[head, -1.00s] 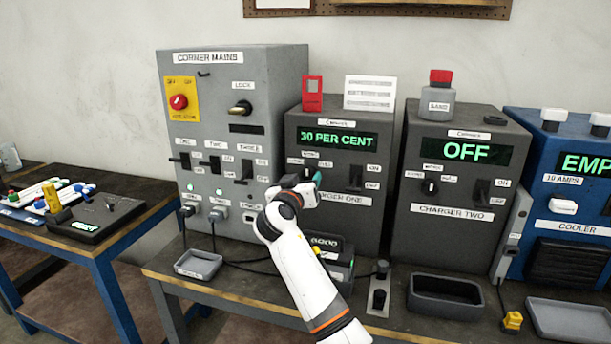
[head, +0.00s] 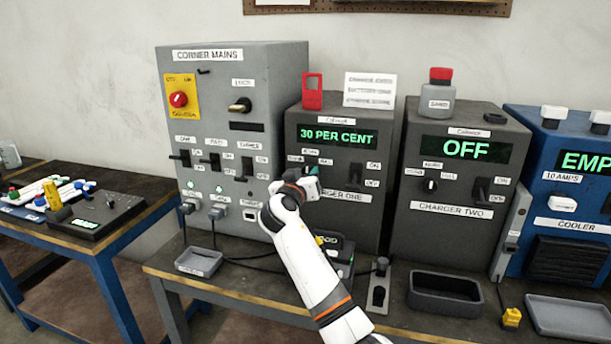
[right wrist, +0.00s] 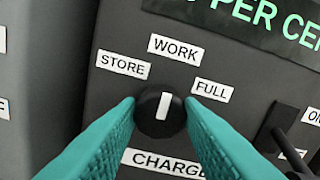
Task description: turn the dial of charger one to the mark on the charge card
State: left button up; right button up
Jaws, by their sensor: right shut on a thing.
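Charger one (head: 368,222) is a dark grey box whose green display (head: 337,135) reads 30 PER CENT. Its black dial (right wrist: 148,112) shows in the right wrist view, with a white pointer line up toward the WORK label (right wrist: 176,48). STORE lies to its left and FULL to its right. My right gripper (right wrist: 160,115) is shut on the dial, one teal finger on each side. In the head view my right gripper (head: 314,172) covers the dial. The white charge card (head: 370,90) stands on charger one; its small print is not clearly readable. My left gripper is not in view.
The corner mains box (head: 225,75) stands left of charger one, and charger two (head: 455,235), reading OFF, stands right. A charger one switch (head: 355,175) is close right of my gripper. A battery box, cables and trays (head: 445,295) lie on the bench in front.

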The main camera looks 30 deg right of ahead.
jog(key=shift+n, duration=0.4)
jog(key=n+p, duration=0.3)
jog(key=n, duration=0.1)
jog(key=shift+r+n, duration=0.1)
jog(key=shift+n, duration=0.2)
jog(key=n+p, duration=0.2)
jog(key=n, duration=0.2)
jog(key=shift+f+n+p, duration=0.2)
jog(key=shift+n+p, duration=0.1)
jog(key=shift+n, duration=0.1)
jog(key=o, duration=1)
jog(key=shift+c, duration=0.2)
jog(key=shift+a, duration=0.15)
jog(key=b+v, duration=0.2)
jog(key=v, duration=1)
